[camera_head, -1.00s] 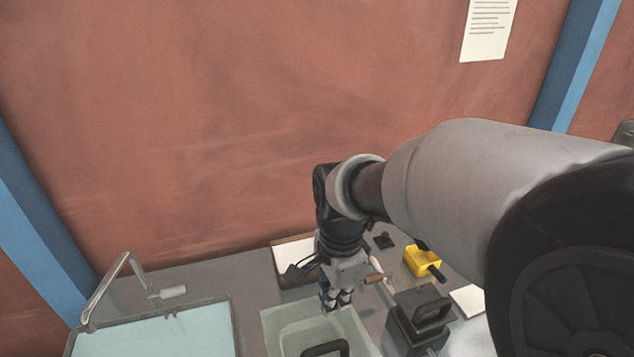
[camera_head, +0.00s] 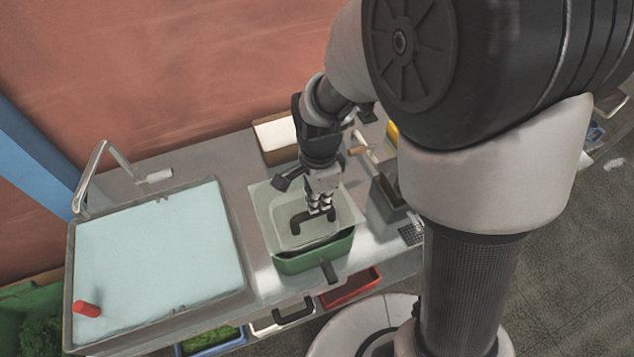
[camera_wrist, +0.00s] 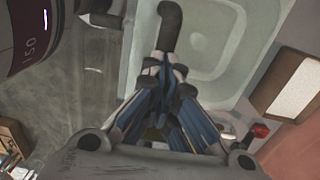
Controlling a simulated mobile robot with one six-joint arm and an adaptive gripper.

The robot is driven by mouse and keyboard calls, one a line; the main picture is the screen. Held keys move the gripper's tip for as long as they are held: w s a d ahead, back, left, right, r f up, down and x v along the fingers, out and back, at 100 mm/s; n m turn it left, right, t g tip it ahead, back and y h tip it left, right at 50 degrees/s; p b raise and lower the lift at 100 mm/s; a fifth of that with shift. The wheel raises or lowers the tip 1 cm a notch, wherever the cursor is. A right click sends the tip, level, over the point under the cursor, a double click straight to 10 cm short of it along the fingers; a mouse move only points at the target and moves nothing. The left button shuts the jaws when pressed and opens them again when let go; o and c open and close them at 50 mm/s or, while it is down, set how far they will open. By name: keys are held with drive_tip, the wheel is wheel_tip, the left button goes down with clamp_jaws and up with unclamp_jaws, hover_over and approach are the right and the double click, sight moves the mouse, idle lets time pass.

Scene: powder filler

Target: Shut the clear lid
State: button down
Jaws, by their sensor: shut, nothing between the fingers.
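The clear lid (camera_head: 262,212) is a pale translucent panel with a raised centre and a dark handle (camera_head: 296,222). It lies over a green box (camera_head: 312,262), with a dark gap showing near the front edge. I cannot tell whether it is fully seated. The wrist view shows the lid (camera_wrist: 215,65) and its dark handle (camera_wrist: 171,25) beyond my fingers. My gripper (camera_head: 320,208) points down at the handle's right end, shut and empty. The wrist view shows its fingertips (camera_wrist: 168,75) close to the handle; contact is unclear.
A dark container (camera_head: 386,192) stands right of the lid. A brown box (camera_head: 277,135) sits behind. A red tray (camera_head: 350,288) is below.

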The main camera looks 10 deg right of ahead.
sight(323, 229)
drive_tip(key=shift+f, duration=0.25)
drive_tip(key=s+f+b, duration=0.1)
drive_tip(key=f+b, duration=0.1)
drive_tip(key=f, duration=0.1)
drive_tip(key=s+f+b, duration=0.1)
drive_tip(key=f+b, duration=0.1)
drive_tip(key=shift+s+d+f, duration=0.25)
drive_tip(key=shift+s+d, duration=0.05)
drive_tip(key=shift+d, duration=0.1)
drive_tip(key=shift+s+r, duration=0.1)
drive_tip(key=shift+s, duration=0.05)
